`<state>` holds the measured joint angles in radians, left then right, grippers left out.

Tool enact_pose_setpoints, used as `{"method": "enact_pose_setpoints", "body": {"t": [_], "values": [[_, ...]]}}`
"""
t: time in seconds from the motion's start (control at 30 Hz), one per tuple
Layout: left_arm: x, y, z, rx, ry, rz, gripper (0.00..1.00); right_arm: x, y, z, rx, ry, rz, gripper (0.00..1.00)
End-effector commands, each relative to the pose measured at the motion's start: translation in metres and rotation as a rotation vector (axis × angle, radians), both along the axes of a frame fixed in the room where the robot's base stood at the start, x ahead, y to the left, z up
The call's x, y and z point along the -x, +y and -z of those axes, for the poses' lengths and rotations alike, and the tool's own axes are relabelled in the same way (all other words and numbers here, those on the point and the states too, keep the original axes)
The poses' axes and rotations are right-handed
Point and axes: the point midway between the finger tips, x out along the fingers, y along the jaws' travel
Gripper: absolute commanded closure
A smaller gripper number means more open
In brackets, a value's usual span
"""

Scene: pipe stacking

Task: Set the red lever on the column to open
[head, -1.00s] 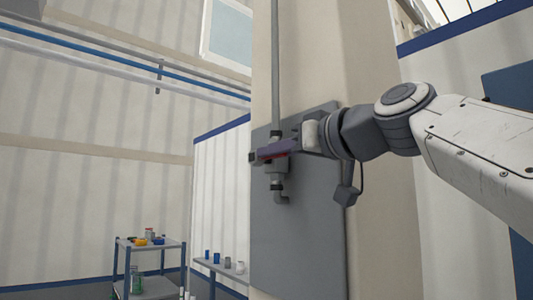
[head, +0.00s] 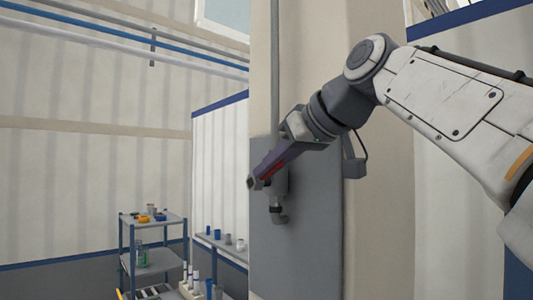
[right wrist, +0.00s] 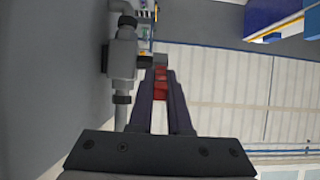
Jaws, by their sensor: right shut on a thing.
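The red lever (head: 272,170) is on a grey valve fitted to the pipe on the column (head: 379,215). My right gripper (head: 256,179) reaches in from the right, its fingers slanting down to the left across the valve (head: 277,204). In the right wrist view, the red lever (right wrist: 161,88) lies between the two dark fingers of the right gripper (right wrist: 160,85), with the grey valve (right wrist: 122,60) beside them on the left. The fingers are shut on the lever and hide much of it. My left gripper is not in view.
A grey panel (head: 315,245) backs the valve, and a vertical pipe (head: 275,70) runs up from it. A small grey box (head: 354,168) with a cable hangs below my right arm. A shelf cart (head: 150,262) with small parts stands at lower left.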

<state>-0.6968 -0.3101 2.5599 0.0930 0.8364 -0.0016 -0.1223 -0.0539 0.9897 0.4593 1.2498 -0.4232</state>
Motion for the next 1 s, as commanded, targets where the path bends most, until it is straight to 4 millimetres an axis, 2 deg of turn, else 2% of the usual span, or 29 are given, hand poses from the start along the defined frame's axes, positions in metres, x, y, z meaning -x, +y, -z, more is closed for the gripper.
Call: {"method": "enact_pose_setpoints", "body": {"t": [0.87, 0.9, 0.97, 1.0], "values": [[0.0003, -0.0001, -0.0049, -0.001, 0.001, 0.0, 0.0, -0.0034, 0.0017, -0.0061, 0.058, 0.074, 0.002, 1.0], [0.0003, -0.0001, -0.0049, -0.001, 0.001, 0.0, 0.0, -0.0032, 0.0016, -0.006, 0.058, 0.074, 0.002, 0.76], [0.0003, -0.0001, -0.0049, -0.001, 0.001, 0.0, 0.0, -0.0031, 0.0016, -0.0058, 0.058, 0.075, 0.002, 0.54], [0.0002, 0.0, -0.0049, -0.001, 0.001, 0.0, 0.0, -0.0031, 0.0017, -0.0057, 0.058, 0.075, 0.002, 0.54]]}}
